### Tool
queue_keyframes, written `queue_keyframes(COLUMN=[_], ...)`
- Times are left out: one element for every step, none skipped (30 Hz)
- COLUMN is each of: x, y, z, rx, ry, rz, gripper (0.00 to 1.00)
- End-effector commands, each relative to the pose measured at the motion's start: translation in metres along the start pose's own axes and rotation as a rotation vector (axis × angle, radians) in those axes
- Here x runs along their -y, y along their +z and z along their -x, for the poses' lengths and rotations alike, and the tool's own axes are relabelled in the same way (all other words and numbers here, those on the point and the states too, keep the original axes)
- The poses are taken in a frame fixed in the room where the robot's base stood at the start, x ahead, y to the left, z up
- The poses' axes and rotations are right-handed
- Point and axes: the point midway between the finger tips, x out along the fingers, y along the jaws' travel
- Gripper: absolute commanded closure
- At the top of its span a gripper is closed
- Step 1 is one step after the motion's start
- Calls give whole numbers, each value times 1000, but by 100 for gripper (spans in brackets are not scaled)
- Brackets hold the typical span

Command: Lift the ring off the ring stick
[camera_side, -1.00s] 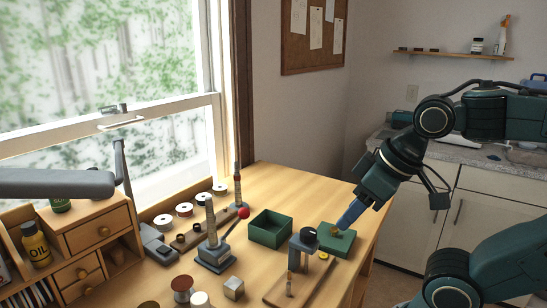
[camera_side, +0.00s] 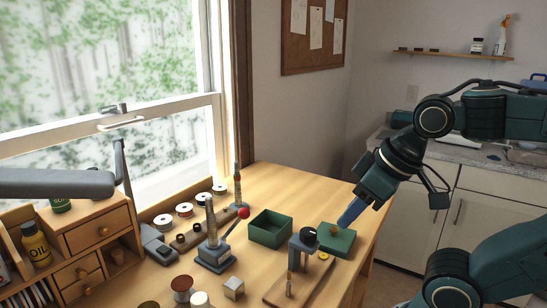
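A grey tapered stick (camera_side: 211,222) stands upright on a square base at the middle left of the bench, with a red-knobbed lever beside it. A thinner upright stick (camera_side: 238,188) with a reddish part stands behind it. I cannot tell for sure which is the ring stick, and no ring can be made out on either. My gripper (camera_side: 343,223), with blue fingers, points down and left over a green block or lid (camera_side: 340,243) at the right, away from both sticks. A small brownish thing shows by its fingertips. I cannot tell whether the fingers are open or hold it.
An open green box (camera_side: 288,229) stands left of my gripper. A dark-topped post (camera_side: 307,236) rises from a wooden board (camera_side: 278,293) in front. The back right of the bench is clear.

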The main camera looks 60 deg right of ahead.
Motion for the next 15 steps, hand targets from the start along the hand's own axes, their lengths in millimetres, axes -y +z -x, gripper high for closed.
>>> queue_keyframes(x=[0,0,0,0,0,-1,-1,-1,-1,-2,-2,-3,-4,-5,-7], y=[-1,-2,-3,-5,-7,-11,-14,-18,-25,-30,-35,-44,-50,-58,-67], z=[0,0,0,0,-1,-1,-2,-2,-3,-4,-5,-7,-8,-10,-13], rx=[0,-1,-1,-2,-3,-3,-5,-7,-9,-12,-13,-18,-21,-24,-29], ry=[0,0,0,0,0,-1,-1,-2,-4,-4,-5,-7,-9,-11,-13], rz=[0,1,2,3,5,7,10,12,16,20,24,31,35,39,46], gripper=[62,62,62,62,62,62,62,62,62,62,62,62,62,62,62])
